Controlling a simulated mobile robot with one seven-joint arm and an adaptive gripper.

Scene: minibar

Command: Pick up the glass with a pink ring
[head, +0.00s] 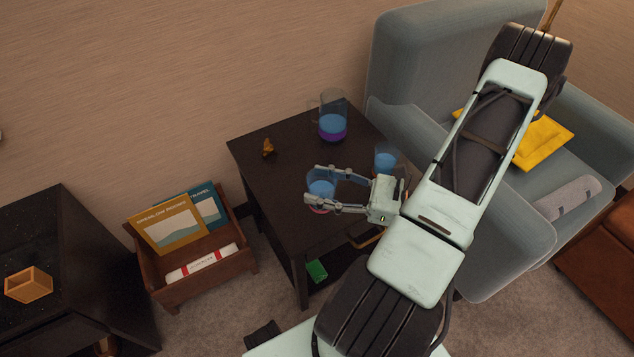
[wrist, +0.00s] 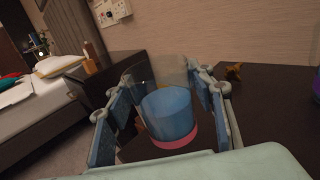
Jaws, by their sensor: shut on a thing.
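The glass with a pink ring (wrist: 168,115) holds blue liquid and stands upright between my gripper's fingers in the wrist view, with the pink band at its base. In the head view the same glass (head: 321,188) is near the front left part of the dark side table (head: 268,189). My gripper (head: 318,186) is shut on this glass, one finger on each side. I cannot tell whether its base touches the table. A second glass with blue liquid (head: 385,158) stands behind my gripper at the right; its base is partly hidden.
A pitcher with blue liquid and a purple base (head: 332,122) stands at the table's back. A small golden figurine (head: 268,148) is at the back left. A magazine rack (head: 202,282) stands left of the table, and a grey armchair (head: 420,60) right.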

